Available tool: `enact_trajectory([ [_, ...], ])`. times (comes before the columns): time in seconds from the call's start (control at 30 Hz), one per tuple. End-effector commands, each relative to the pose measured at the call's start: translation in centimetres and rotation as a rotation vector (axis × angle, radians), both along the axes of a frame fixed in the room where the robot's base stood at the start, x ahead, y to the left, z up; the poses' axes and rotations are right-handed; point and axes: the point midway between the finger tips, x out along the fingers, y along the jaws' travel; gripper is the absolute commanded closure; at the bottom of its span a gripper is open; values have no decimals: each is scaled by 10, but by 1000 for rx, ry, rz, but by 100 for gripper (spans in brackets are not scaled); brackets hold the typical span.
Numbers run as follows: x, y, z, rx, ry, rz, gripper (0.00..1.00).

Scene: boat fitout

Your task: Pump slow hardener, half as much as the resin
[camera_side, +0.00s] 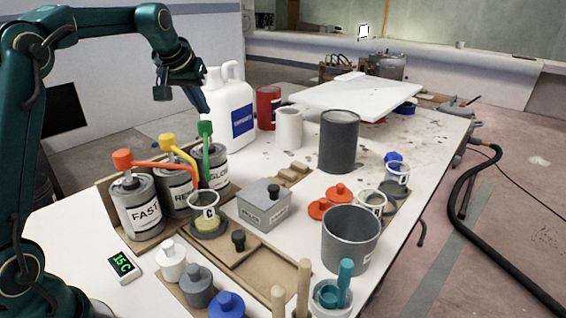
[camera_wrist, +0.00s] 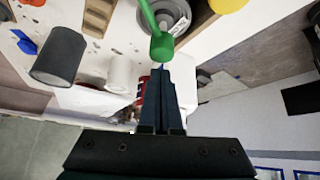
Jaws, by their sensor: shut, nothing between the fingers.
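The slow hardener can (camera_side: 217,168), partly hidden, has a green pump head (camera_side: 205,129), which also shows in the wrist view (camera_wrist: 162,47). My gripper (camera_side: 204,109) is shut and empty, pointing down just above the green head; I cannot tell whether it touches. In the wrist view its fingertips (camera_wrist: 162,72) lie by the green head. The resin can (camera_side: 177,194) has a yellow pump, and the FAST can (camera_side: 140,215) an orange-red one. Cup C (camera_side: 208,203) stands on a round base (camera_side: 209,230) in front of the cans, with a pale yellowish layer inside.
A white jug (camera_side: 229,112) stands close behind the green pump. A display (camera_side: 122,266) reads 15 C. A grey box (camera_side: 264,207), a dark grey cylinder (camera_side: 338,142), a grey bucket (camera_side: 350,240) and several lidded pots stand to the right and front.

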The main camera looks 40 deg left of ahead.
Motion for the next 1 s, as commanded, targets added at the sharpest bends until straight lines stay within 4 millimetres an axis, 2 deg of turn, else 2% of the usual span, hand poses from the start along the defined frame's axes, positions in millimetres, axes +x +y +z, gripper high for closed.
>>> enact_trajectory([
  [0.33, 0, 0, -2, 0, 1, 0, 100],
  [1.0, 0, 0, -25, -1, 3, 0, 100],
])
